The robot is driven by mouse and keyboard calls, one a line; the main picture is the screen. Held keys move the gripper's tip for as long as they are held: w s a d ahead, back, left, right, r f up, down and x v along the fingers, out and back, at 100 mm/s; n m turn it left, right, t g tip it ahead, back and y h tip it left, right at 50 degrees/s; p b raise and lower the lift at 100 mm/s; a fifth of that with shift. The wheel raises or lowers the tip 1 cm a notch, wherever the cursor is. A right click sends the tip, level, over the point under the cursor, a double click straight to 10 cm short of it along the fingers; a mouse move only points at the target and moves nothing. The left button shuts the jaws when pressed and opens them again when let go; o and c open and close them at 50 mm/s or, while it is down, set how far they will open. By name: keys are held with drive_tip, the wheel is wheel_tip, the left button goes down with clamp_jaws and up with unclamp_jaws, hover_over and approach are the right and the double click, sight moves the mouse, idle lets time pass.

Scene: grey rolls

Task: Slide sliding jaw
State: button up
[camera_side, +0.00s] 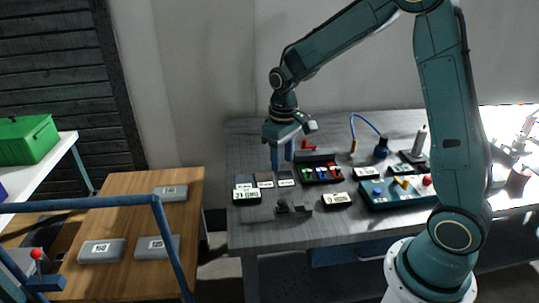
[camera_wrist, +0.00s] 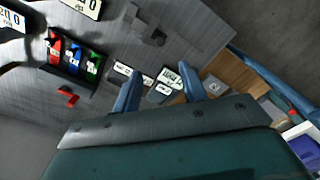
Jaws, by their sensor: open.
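A small dark grey fixture (camera_side: 293,208) with upright jaw-like blocks sits near the front edge of the grey table. It also shows at the top of the wrist view (camera_wrist: 148,30). I cannot tell which block is the sliding jaw. My gripper (camera_side: 282,163) points down above the back left of the table, behind the fixture and apart from it. In the wrist view its two blue fingers (camera_wrist: 160,76) are spread, with nothing held between them.
Several labelled blocks (camera_side: 247,197) lie below and in front of my gripper. A black rack (camera_side: 320,173) with coloured parts and a red piece (camera_side: 309,146) stand just right. A teal tray (camera_side: 395,202) is farther right. The wooden table (camera_side: 125,215) holds grey labelled blocks.

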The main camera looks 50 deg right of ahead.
sight(281, 201)
drive_tip(key=shift+f, duration=6.85)
clamp_jaws()
